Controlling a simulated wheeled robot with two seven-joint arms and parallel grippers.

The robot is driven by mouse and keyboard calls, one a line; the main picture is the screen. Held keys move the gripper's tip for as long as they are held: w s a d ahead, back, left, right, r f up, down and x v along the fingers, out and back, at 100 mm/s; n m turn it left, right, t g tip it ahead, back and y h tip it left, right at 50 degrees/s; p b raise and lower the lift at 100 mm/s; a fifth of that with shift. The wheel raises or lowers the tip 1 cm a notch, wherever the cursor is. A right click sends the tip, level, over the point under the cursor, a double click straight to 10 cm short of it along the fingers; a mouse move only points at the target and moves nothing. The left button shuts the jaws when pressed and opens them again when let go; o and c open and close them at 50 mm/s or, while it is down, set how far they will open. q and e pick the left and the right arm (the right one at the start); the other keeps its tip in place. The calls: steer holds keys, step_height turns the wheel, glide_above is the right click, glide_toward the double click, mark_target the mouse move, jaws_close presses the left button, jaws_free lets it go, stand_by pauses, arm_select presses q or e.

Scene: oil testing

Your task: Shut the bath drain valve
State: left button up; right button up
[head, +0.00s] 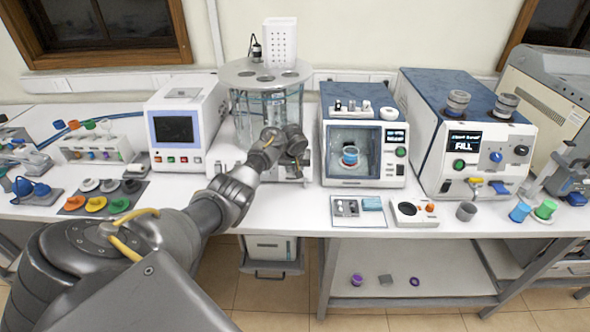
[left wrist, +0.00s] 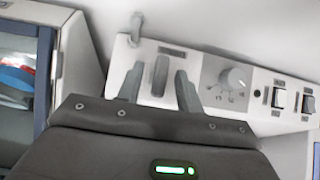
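The clear glass bath (head: 268,105) stands on a white base at the back middle of the bench. My left gripper (head: 292,158) is in front of its lower part and covers some of the base front. In the left wrist view, the white panel (left wrist: 205,105) carries a dark upright handle (left wrist: 160,74), seemingly the drain valve. My left gripper (left wrist: 158,88) is open, one finger on each side of this handle, with gaps visible on both sides. I cannot tell its depth around the handle. My right gripper is not in view.
A grey dial (left wrist: 236,78) and two rocker switches (left wrist: 279,98) sit right of the handle on the panel. A blue-topped windowed device (head: 363,140) stands close right of the bath, and a white screen device (head: 180,128) left. The front bench strip is partly clear.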

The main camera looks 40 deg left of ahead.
arm_select(q)
jaws_close()
